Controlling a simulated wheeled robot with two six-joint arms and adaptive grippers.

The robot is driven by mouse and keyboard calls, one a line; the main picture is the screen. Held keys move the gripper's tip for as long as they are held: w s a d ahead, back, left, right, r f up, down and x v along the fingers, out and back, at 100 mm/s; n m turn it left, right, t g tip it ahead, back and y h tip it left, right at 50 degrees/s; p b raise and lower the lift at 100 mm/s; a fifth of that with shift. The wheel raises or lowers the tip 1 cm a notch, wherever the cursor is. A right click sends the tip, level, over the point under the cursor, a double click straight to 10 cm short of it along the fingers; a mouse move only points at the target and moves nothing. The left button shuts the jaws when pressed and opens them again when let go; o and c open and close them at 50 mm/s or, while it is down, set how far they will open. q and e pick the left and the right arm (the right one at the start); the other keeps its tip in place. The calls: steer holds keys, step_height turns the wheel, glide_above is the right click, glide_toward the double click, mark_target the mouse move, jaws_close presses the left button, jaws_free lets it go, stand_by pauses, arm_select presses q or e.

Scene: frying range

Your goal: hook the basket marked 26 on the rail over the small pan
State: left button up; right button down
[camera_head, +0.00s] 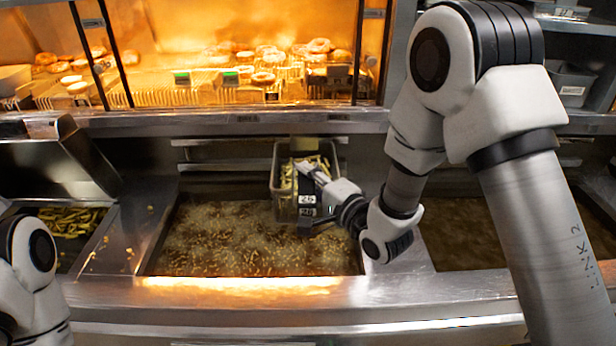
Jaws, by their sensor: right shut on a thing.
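The basket marked 26 (283,203) is a grey wire basket holding pale fries. Its number tags face me. My right gripper (308,172) is shut on the basket, reaching in from the right and covering part of it. The basket is over the back right of the middle pan (250,240), which holds bubbling oil. A metal rail (215,167) runs behind this pan, level with the basket's upper part. Whether the basket touches the rail is hidden. Another oil pan (460,235) lies to the right, partly behind my right arm. My left gripper is out of view.
A fries bin (70,222) with a steel hood above it stands at the left. A warm lit shelf (230,90) with food runs along the back. A steel front ledge (220,292) borders the pans. Small grey containers (572,85) sit at upper right.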

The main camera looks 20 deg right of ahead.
steer(key=c, duration=0.9)
jaws_free()
steer(key=v, duration=0.7)
steer(key=shift+s+d, duration=0.15)
steer(key=shift+s, duration=0.15)
